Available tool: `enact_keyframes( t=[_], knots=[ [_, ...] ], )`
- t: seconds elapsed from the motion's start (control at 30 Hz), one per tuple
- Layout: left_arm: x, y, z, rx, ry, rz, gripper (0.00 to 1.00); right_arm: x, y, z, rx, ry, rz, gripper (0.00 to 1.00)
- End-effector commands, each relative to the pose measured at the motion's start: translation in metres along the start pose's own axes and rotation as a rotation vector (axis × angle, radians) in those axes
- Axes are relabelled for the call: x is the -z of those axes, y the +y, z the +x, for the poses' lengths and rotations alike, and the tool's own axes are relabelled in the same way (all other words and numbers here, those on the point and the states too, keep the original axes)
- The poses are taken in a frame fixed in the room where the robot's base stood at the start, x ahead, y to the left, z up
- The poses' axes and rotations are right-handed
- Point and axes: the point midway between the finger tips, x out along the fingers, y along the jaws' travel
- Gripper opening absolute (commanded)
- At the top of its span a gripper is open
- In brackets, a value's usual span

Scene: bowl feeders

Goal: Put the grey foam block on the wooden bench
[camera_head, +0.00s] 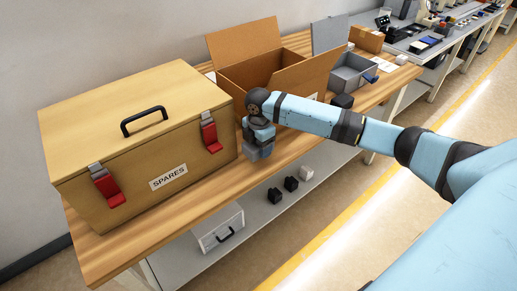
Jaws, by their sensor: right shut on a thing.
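The wooden bench (191,202) runs from the lower left to the back, with a strip of bare top along its front edge. My right gripper (259,147) points down over this front strip, just right of the spares box. It is shut on a small grey block (260,154), which looks like the grey foam block. The fingers hide part of the block. I cannot tell whether its underside touches the bench top. My left gripper is not in view.
A large wooden box marked SPARES (145,137) fills the bench's left part. An open cardboard box (300,77) stands behind my right gripper, a grey open bin (352,72) beyond it. The lower shelf (262,208) holds small black and white blocks and a white drawer box (217,229).

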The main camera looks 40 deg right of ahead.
Motion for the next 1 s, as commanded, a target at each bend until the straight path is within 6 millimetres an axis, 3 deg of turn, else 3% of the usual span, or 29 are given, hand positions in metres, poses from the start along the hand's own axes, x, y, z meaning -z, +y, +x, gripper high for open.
enact_keyframes(
  t=[0.3,0.63,0.67,0.77,1.0],
  knots=[
    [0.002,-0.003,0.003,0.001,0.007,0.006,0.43,-0.001,0.000,0.038,0.000,-0.001,0.001,0.41],
    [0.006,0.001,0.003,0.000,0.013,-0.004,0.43,0.000,0.000,0.040,-0.001,0.000,0.001,0.41],
    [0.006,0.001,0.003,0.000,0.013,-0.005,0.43,0.000,0.000,0.040,-0.001,0.000,0.001,0.68],
    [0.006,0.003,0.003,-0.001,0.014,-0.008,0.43,0.000,0.000,0.040,-0.002,0.000,0.001,0.89],
    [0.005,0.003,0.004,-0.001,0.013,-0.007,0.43,0.000,0.000,0.040,-0.002,-0.001,0.001,0.89]
  ],
)
